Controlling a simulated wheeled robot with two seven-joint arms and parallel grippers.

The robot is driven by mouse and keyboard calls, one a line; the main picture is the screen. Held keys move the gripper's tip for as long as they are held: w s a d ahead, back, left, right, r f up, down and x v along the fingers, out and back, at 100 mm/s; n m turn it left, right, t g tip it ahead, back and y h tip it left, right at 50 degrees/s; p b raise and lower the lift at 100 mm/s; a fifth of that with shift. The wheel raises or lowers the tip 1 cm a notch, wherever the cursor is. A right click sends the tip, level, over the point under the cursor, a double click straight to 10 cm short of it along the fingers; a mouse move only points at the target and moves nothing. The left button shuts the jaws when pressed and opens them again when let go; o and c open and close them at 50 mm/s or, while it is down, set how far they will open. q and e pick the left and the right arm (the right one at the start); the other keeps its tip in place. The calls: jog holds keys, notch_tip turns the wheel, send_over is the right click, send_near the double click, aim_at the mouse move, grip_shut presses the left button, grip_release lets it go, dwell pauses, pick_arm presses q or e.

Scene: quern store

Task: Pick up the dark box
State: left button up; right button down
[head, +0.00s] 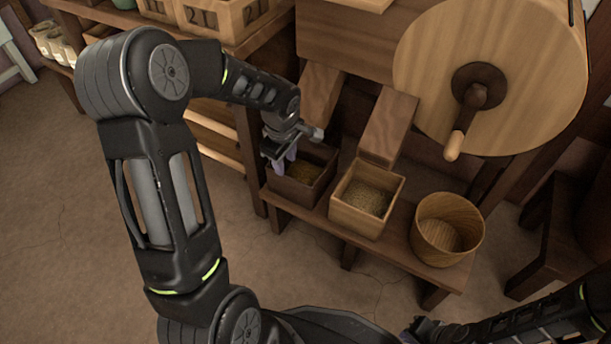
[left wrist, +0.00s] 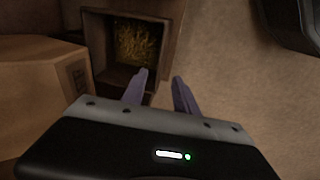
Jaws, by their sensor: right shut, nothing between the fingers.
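The dark box (head: 292,190) is an open brown box with yellowish grain inside. It stands at the left end of the low bench in the head view. My left gripper (head: 283,160) is over its left rim, fingers pointing down, and hides part of it. In the left wrist view the dark box (left wrist: 98,50) lies beyond the fingertips. My left gripper (left wrist: 160,75) is open there, one finger over the box's edge and the other to the right, over the floor. Contact cannot be told. My right gripper (head: 424,329) shows partly at the bottom edge, shut and empty.
A lighter box of grain (head: 362,217) and a round wooden tub (head: 447,230) stand right of the dark box on the low bench (head: 392,252). Wooden chutes (head: 388,128) and a large wooden drum (head: 440,60) with a crank rise behind. The floor in front is clear.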

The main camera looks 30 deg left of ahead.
aim_at(287, 177)
pick_arm(q)
notch_tip(287, 177, down, 3)
jog(key=shift+w+r+b, duration=0.15)
jog(key=shift+r+b, duration=0.05)
jog(key=shift+b, duration=0.3)
jog(key=f, duration=0.1)
jog(key=f+b, duration=0.1)
jog(key=f, duration=0.1)
jog(key=f+b, duration=0.1)
jog(key=shift+w+a+f, duration=0.15)
jog(key=shift+w+a, duration=0.05)
jog(key=shift+w, duration=0.05)
jog(key=shift+w+a+f+b, duration=0.1)
jog(key=shift+f+b, duration=0.3)
jog(key=shift+f, duration=0.1)
jog(key=shift+r, duration=0.1)
